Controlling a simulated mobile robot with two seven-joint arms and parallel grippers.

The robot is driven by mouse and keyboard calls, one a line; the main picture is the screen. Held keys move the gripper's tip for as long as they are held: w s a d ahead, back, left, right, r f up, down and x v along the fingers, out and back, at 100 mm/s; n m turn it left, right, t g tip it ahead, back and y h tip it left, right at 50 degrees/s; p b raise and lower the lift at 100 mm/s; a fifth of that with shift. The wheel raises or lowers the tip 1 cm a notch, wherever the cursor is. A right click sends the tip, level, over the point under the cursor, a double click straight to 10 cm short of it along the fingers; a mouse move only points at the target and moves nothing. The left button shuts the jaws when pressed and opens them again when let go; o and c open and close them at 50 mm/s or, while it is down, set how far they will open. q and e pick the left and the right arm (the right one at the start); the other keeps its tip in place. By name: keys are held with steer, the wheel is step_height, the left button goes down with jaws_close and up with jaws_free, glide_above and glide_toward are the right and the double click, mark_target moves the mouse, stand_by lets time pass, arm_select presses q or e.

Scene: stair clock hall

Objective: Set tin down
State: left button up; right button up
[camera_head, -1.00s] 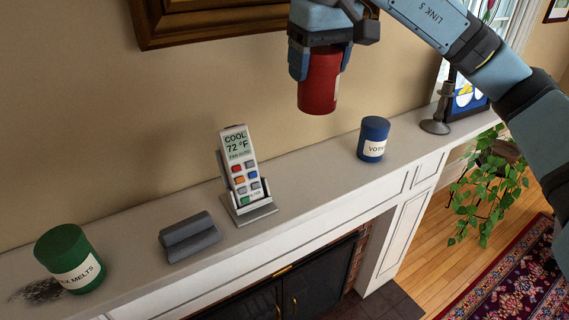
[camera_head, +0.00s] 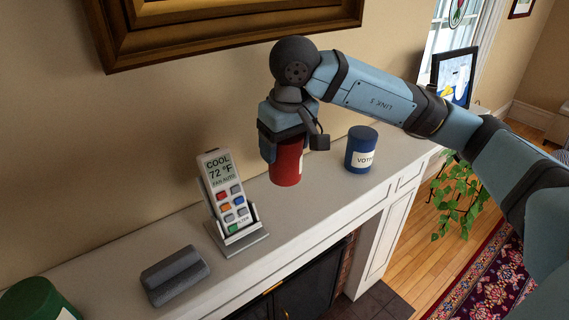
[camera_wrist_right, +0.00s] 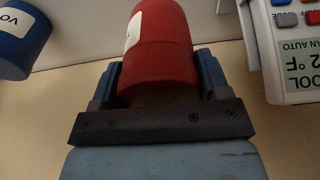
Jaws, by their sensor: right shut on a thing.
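The red tin (camera_head: 286,163) is in my right gripper (camera_head: 283,150), whose fingers are shut around its upper part. The tin is upright over the mantel shelf (camera_head: 322,196), between the remote in its stand and the blue tin. I cannot tell whether its bottom touches the shelf. In the right wrist view the red tin (camera_wrist_right: 158,45) sits between the two fingers, with part of a white label at its left edge. My left gripper is not in view.
A blue tin (camera_head: 362,149) stands to the right, and a remote (camera_head: 222,190) in a stand to the left. A grey block (camera_head: 175,275) and a green tin (camera_head: 38,302) are further left. A picture frame (camera_head: 230,35) hangs above.

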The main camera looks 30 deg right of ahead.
mark_target(285, 168)
steer(key=shift+f+p, duration=0.35)
steer(key=shift+f, duration=2.35)
steer(key=shift+f, duration=0.15)
steer(key=o, duration=1)
steer(key=shift+o, duration=0.2)
